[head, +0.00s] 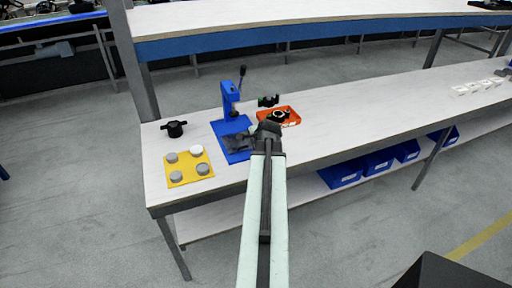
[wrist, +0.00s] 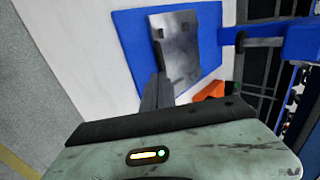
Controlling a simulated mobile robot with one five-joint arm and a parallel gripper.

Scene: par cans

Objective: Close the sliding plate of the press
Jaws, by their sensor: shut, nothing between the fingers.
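The blue press (head: 229,98) stands on the bench, with its blue base (head: 229,128) lying flat in front of its column. The base also shows in the wrist view (wrist: 129,35). The sliding plate (wrist: 184,50) is a grey, scuffed metal rectangle on this base, away from the press column at the right of the wrist view. In the head view the plate is dark and partly hidden by my arm. My gripper (wrist: 158,74) is shut and empty, its dark tip at the plate's left edge in the wrist view. I cannot tell whether they touch.
An orange tray (head: 291,123) with dark parts sits right of the press, close behind my gripper. A yellow mat (head: 189,178) with grey and white discs lies at the front left. A black knob (head: 174,128) stands behind it. The bench to the right is mostly clear.

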